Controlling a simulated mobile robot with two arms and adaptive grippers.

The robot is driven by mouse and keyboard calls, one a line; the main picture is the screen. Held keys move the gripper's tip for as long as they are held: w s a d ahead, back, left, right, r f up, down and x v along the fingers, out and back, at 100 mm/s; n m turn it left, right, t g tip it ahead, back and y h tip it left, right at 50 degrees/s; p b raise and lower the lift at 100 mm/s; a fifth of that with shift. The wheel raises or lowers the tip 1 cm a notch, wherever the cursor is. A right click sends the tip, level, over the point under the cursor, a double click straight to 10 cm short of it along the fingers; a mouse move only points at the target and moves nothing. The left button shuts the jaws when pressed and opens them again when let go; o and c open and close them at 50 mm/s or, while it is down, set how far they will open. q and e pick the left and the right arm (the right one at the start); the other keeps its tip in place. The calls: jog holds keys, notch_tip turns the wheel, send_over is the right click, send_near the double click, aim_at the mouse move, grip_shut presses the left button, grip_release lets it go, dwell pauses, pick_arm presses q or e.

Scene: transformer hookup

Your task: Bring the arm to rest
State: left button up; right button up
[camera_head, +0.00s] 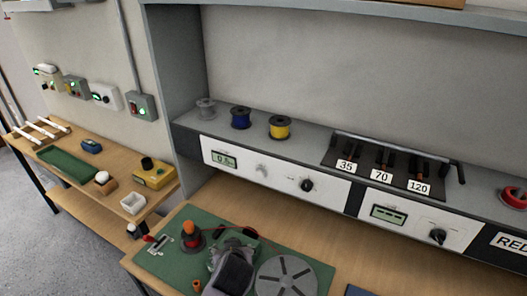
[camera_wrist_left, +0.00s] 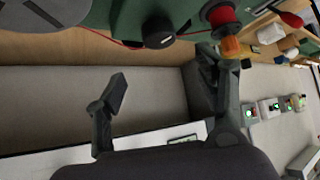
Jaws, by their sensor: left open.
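My left gripper (camera_wrist_left: 165,85) is open in the left wrist view, its two dark fingers wide apart with nothing between them. In the head view a dark grey part of my left arm shows at the bottom centre, above the green board (camera_head: 171,262). One finger overlaps the orange piece (camera_wrist_left: 231,46) by the red spool (camera_wrist_left: 221,17) in the wrist view; I cannot tell whether they touch. A grey slotted disc (camera_head: 286,274) lies on the board, right of the arm. My right gripper is not in view.
A grey shelf carries spools (camera_head: 241,118), a rack labelled 35, 70 and 120 (camera_head: 381,176), and panels with knobs below (camera_head: 275,172).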

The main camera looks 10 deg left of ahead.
pick_arm(q)
jog(key=s+a+f+m+g+h, duration=0.1)
jog(key=s+a+f+m+g, duration=0.15)
jog(key=s, duration=0.95)
jog(key=s+a+f+m+g+h, duration=0.1)
jog(key=s+a+m+g+h, duration=0.15)
jog(key=s, duration=0.95)
notch_tip(320, 180, down, 31)
jog(key=s+g+b, duration=0.1)
jog(key=s+b, duration=0.1)
jog(key=b, duration=0.5)
jog(key=s+a+f+b, duration=0.2)
jog(key=s+f, duration=0.6)
jog(key=f, duration=0.3)
jog(key=s+a+f+g+b, duration=0.1)
jog(key=s+f+b, duration=0.2)
jog(key=s+f, duration=0.6)
notch_tip(320, 180, down, 4)
jog(key=shift+a+r+m+g+y+b, duration=0.2)
jog(key=shift+a+m+g+y+b, duration=0.15)
jog(key=shift+a+m+y, duration=0.1)
jog(key=shift+s, duration=0.1)
